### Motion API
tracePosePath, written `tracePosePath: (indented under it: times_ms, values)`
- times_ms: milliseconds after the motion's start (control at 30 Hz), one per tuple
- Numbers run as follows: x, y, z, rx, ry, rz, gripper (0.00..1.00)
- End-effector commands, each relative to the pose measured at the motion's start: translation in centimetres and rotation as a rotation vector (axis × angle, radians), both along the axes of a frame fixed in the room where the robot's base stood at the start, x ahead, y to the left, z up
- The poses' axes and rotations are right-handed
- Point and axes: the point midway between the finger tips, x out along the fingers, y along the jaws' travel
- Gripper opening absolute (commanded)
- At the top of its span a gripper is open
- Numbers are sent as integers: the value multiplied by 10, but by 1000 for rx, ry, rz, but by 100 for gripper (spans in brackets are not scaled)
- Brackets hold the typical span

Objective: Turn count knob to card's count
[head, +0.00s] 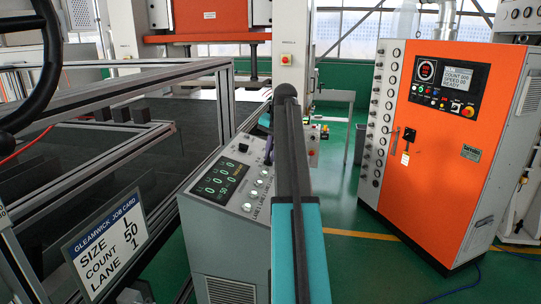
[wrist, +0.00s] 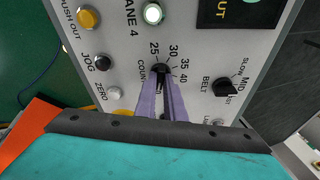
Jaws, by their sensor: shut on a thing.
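The count knob (wrist: 160,68) is a black knob on the grey console panel in the wrist view. Scale marks 25, 30, 35 and 40 show around its far side; the rest of the scale and the knob's pointer are hidden or too small to read. My gripper (wrist: 162,80) is shut on the count knob, with its pale purple fingers on either side of it. In the head view my arm hides most of this contact.
The console (head: 225,195) also carries a dark display (head: 222,180) and lit lane buttons. Close to the count knob are the belt knob (wrist: 226,87), jog button (wrist: 103,62) and zero button (wrist: 114,93). An orange cabinet (head: 445,150) stands to the right.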

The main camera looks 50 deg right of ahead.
Motion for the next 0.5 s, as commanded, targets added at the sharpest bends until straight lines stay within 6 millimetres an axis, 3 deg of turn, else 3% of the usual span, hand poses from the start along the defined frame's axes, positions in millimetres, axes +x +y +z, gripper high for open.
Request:
tracePosePath:
  times_ms: [233,267,367,500]
  values:
    - [-1,-1,0,-1,1,-5,0]
    - [-1,-1,0,-1,1,-5,13]
    - [-1,-1,0,-1,0,-4,28]
    - [0,-1,0,-1,0,-2,28]
